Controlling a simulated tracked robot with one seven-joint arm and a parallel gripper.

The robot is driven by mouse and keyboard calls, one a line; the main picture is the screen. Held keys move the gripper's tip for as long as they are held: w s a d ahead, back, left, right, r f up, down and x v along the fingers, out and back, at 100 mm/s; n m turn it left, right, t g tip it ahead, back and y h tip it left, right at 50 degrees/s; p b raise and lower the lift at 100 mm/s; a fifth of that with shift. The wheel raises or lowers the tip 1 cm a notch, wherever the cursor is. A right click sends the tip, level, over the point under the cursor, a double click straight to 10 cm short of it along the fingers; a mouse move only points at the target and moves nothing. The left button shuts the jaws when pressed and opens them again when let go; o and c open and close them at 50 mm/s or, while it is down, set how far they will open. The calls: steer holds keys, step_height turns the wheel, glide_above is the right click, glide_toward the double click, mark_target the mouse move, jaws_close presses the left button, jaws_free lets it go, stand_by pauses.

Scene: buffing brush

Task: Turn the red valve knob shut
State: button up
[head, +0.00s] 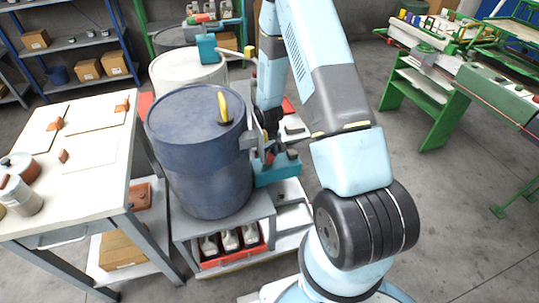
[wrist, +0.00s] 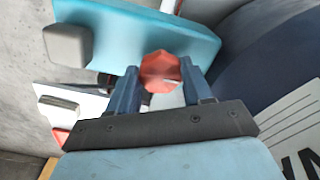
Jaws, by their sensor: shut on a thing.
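The red valve knob (wrist: 160,72) sits in front of a teal panel (wrist: 190,42) in the wrist view. My gripper (wrist: 159,66) is shut on the knob, with one blue finger on each side of it. In the head view, my gripper (head: 266,150) is at the right side of the dark blue drum (head: 200,165), by a teal part (head: 277,170). The knob is small and partly hidden there, so its turn cannot be read.
The drum stands on a grey cart (head: 262,206) with bottles in a red tray (head: 234,252) below. A white-topped workbench (head: 95,180) is at left. A pale drum (head: 188,68) stands behind. Green-framed benches (head: 430,95) are at right. Open floor lies between them and my arm.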

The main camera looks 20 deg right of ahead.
mark_target(269, 156)
steer(key=shift+w, duration=0.2)
stand_by(0.3)
steer(key=o, duration=1)
steer(key=shift+s, duration=0.1)
steer(key=shift+o, duration=0.2)
step_height(269, 156, up, 14)
steer(key=shift+f, duration=0.15)
